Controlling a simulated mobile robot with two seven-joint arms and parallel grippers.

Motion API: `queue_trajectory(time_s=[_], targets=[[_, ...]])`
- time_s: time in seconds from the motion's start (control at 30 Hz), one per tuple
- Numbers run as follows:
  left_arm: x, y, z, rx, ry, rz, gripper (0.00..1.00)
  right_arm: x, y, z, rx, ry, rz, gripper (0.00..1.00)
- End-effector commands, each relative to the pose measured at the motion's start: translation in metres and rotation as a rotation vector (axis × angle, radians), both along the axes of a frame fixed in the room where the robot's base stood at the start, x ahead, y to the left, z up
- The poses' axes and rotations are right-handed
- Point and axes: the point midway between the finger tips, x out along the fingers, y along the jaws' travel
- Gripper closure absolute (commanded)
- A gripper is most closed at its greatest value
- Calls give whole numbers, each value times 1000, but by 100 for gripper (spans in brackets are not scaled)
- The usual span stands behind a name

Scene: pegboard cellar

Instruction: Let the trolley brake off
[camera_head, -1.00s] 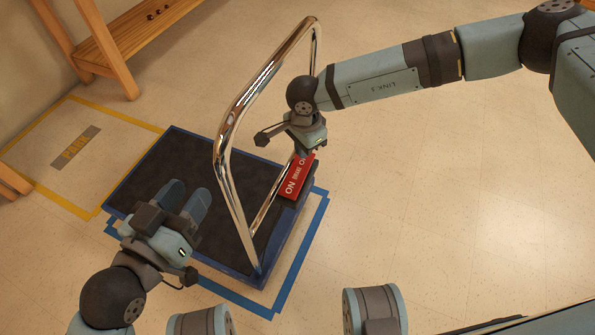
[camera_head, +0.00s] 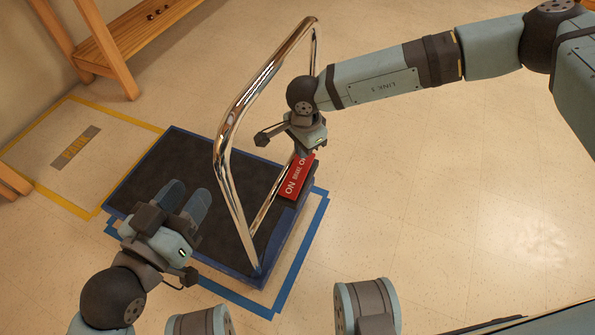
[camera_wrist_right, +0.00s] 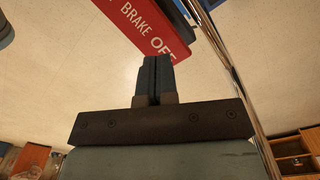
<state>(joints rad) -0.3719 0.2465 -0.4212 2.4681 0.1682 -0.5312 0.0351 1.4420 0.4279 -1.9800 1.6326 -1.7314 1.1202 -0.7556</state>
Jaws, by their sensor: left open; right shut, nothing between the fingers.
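The trolley (camera_head: 150,190) has a dark deck with a blue edge and a tall chrome push handle (camera_head: 228,110). A red brake pedal (camera_head: 296,178) marked ON, BRAKE and OFF sits at the handle end of the deck. The pedal also shows in the right wrist view (camera_wrist_right: 140,22), with the OFF end nearest the fingers. My right gripper (camera_head: 305,152) is shut and empty at the pedal's OFF end; I cannot tell whether it touches. Its closed fingers show in the right wrist view (camera_wrist_right: 156,75). My left gripper (camera_head: 185,203) is open and empty above the deck.
Blue tape (camera_head: 309,243) outlines the floor around the trolley. A yellow-taped bay with a grey label (camera_head: 75,148) lies to the left. A wooden bench (camera_head: 125,35) stands at the upper left. The floor to the right is clear.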

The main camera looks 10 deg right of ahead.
Motion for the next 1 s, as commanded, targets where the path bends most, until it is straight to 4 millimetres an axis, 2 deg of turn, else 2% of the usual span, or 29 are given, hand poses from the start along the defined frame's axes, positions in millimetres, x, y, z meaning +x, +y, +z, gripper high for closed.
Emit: queue_trajectory(time_s=[1.0], targets=[[0, 0, -6, 1, -1, 0, 57, 0, 0, -10, 0, 0, 0, 100]])
